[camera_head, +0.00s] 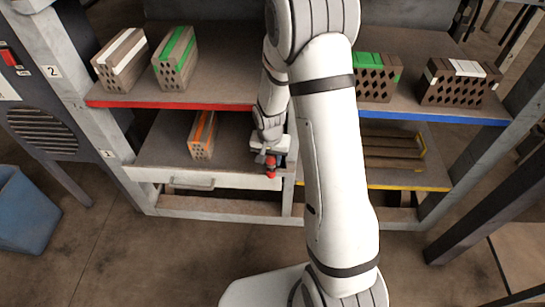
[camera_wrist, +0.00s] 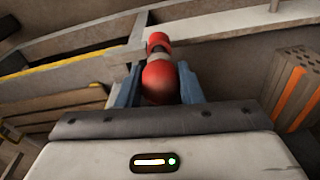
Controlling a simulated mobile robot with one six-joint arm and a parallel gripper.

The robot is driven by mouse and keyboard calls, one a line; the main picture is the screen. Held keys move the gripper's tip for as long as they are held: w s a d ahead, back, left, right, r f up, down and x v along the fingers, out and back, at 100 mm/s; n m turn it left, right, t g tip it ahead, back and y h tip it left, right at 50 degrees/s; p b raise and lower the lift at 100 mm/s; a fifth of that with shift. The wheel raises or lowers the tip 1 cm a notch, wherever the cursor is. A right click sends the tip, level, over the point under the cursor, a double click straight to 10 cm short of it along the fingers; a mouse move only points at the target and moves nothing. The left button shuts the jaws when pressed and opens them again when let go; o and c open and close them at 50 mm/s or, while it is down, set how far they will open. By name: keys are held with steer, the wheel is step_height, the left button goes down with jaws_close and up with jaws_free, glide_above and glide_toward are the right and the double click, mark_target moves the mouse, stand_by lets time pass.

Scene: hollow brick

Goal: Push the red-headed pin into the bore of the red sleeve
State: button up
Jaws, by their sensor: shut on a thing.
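My gripper (camera_wrist: 159,82) is shut on the red-headed pin, one blue-grey finger on each side of its round red head (camera_wrist: 160,84). Beyond the head, the red sleeve (camera_wrist: 158,40) shows in line with it in the wrist view. A short pale band lies between the two red parts. I cannot tell whether the pin's tip is in the bore, which is hidden. In the head view my gripper (camera_head: 268,150) is by the shelf's middle post, with small red parts (camera_head: 271,172) just below it.
An orange-striped hollow brick (camera_head: 202,135) stands on the lower left shelf. A drawer (camera_head: 203,182) is below it. Green- and white-striped bricks (camera_head: 176,58) stand on the upper shelf. Brown bars (camera_head: 392,150) lie at lower right. A blue bin (camera_head: 27,212) stands on the floor.

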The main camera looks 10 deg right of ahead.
steer(key=shift+f+b, duration=0.95)
steer(key=shift+f, duration=0.15)
steer(key=o, duration=1.1)
steer(key=shift+r, duration=0.15)
steer(key=r, duration=0.5)
steer(key=r+p, duration=0.1)
steer(key=r, duration=0.1)
steer(key=shift+s+a+r, duration=0.2)
steer(key=shift+s+r, duration=0.1)
steer(key=shift+s, duration=0.1)
steer(key=shift+r, duration=0.1)
steer(key=s+r+n+p, duration=0.1)
steer(key=s+r+p, duration=0.2)
steer(key=s+r, duration=0.3)
steer(key=s+r+n+t+p, duration=0.1)
steer(key=s+r+p, duration=0.3)
steer(key=r, duration=0.9)
steer(key=s+d+r+n+p, duration=0.1)
steer(key=s+r+n+p, duration=0.2)
steer(key=s+r, duration=0.6)
steer(key=shift+s+r+y+p, duration=0.3)
steer(key=shift+s+p, duration=0.15)
steer(key=shift+s, duration=0.15)
